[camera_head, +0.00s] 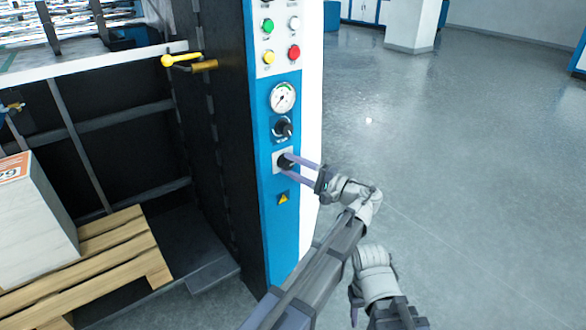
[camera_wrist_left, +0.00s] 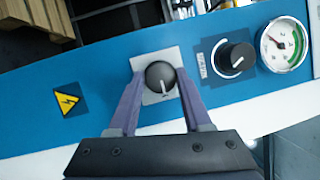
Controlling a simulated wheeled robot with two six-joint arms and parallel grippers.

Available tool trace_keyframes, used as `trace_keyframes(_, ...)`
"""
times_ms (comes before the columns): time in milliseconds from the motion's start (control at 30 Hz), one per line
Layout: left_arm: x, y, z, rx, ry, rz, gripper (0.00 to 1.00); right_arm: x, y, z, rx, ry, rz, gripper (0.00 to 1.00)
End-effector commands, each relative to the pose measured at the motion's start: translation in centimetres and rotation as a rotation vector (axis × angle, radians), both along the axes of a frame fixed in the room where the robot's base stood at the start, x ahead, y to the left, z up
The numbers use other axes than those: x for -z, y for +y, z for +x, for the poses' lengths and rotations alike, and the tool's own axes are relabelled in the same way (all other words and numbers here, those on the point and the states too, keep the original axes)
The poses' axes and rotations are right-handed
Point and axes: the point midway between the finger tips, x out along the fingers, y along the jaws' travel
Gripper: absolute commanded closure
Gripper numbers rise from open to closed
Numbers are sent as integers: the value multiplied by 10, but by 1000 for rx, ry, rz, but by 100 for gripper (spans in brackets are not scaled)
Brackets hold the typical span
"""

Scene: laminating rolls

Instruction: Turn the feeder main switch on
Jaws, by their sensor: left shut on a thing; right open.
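The feeder main switch is a black rotary knob (camera_wrist_left: 161,77) on a light square plate (camera_wrist_left: 144,66), low on the blue control panel (camera_head: 262,113). My left gripper (camera_head: 288,160) has its two purple fingers on either side of this knob and is shut on it; the left wrist view (camera_wrist_left: 160,85) shows a finger at each side. The knob's pale mark is visible, pointing towards my gripper in the wrist view. In the head view the fingers partly hide the knob. My right gripper (camera_head: 354,308) is low in the head view, away from the panel, its fingers mostly hidden.
Above the switch are another black knob (camera_head: 284,129), a pressure gauge (camera_head: 283,97) and several coloured buttons (camera_head: 268,26). A yellow warning label (camera_head: 283,198) is below it. A wooden pallet (camera_head: 110,255) with a stack (camera_head: 35,228) stands left. The floor (camera_head: 450,160) at right is clear.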

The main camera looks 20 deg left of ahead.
Motion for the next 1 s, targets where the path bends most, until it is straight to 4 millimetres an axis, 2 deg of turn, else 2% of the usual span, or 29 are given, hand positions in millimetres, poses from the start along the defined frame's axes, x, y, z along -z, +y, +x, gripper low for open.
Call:
trace_keyframes(367, 0, 0, 0, 2, 3, 1, 100, 0, 0, 0, 0, 0, 0, 50)
trace_keyframes(400, 0, 0, 0, 2, 3, 1, 47, 0, 0, 0, 0, 0, 0, 50)
trace_keyframes(633, 0, 0, 0, 1, 2, 0, 21, 0, 0, 0, 0, 0, 0, 50)
trace_keyframes(1000, 1, 0, 0, 0, 2, 1, 21, 1, 0, 0, 0, 0, 0, 50)
